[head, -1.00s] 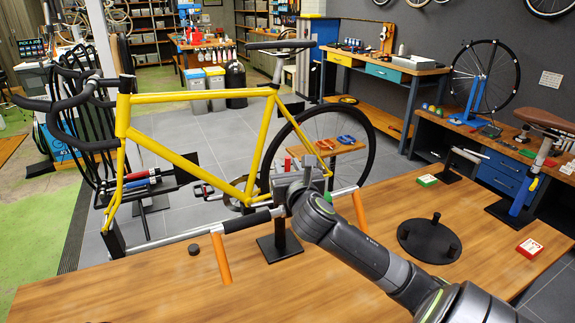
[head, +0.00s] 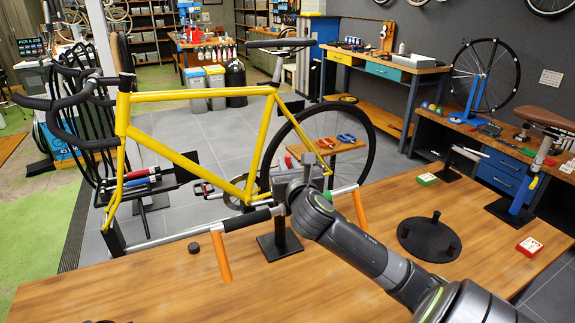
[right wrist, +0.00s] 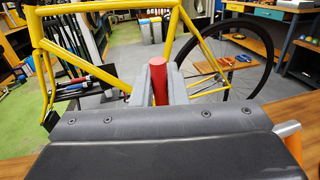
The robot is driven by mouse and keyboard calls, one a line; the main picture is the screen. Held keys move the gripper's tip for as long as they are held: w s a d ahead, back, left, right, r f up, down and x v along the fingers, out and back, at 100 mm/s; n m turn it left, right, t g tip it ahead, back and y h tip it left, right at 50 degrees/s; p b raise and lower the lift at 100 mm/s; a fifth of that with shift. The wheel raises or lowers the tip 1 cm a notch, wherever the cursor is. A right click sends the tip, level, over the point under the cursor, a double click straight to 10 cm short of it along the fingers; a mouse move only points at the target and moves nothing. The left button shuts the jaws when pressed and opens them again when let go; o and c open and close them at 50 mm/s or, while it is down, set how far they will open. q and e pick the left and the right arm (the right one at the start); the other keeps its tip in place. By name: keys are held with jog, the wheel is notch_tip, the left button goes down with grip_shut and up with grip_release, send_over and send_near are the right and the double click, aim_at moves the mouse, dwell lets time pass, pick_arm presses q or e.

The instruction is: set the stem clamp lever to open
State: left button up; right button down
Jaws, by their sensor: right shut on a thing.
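My right gripper (right wrist: 162,80) is shut on a red lever (right wrist: 159,86), a short upright red cylinder between its two grey fingers. In the head view my right gripper (head: 293,178) is over the work stand's bar, in front of the bike's rear wheel, and a bit of red shows by its fingers. The clamp body beneath is mostly hidden by the gripper. The yellow bike frame (head: 181,163) stands behind the bar.
A metal bar with a black grip (head: 247,219) and orange legs (head: 221,257) runs along the wooden table (head: 150,290). A black round stand (head: 430,238), a small black puck (head: 194,248) and red and green boxes (head: 529,246) lie on it. The table's front middle is clear.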

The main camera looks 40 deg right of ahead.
jog(key=shift+s+a+f+b, duration=0.1)
jog(key=shift+s+f+b, duration=0.15)
jog(key=shift+b, duration=0.1)
jog(key=shift+r+t, duration=0.15)
jog(key=shift+t, duration=0.15)
jog(key=c, duration=1.5)
grip_release()
jog(key=shift+s, duration=0.1)
